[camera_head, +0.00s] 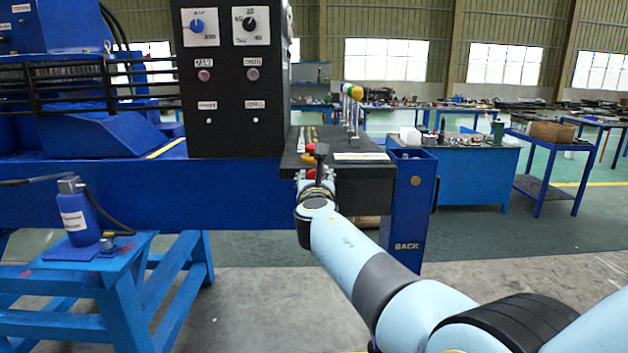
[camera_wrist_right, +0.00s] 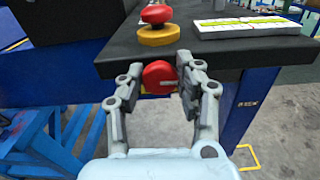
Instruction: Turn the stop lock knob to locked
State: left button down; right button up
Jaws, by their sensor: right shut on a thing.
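A round red knob (camera_wrist_right: 157,75) sits on the front edge of the black console (camera_wrist_right: 245,55) in the right wrist view, with a short pale line across its right half, roughly level. My right gripper (camera_wrist_right: 160,85) has a finger on each side of this knob and is shut on it. In the head view my right gripper (camera_head: 317,182) is at the console's front edge and largely covers the knob (camera_head: 311,173). No label by the knob can be read. My left gripper is not in view.
A red mushroom button (camera_wrist_right: 157,14) on a yellow base (camera_wrist_right: 158,35) stands on the console top above the knob. White label plates (camera_wrist_right: 250,27) lie to its right. Levers with coloured balls (camera_head: 354,92) rise behind. A blue post (camera_head: 408,205) stands right of the console.

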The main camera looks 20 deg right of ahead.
jog(key=shift+d+f+m+b, duration=0.15)
jog(key=shift+m+b, duration=2.65)
jog(key=shift+m, duration=1.55)
jog(key=shift+f+m+b, duration=0.15)
jog(key=shift+m+b, duration=2.6)
jog(key=shift+m, duration=1.6)
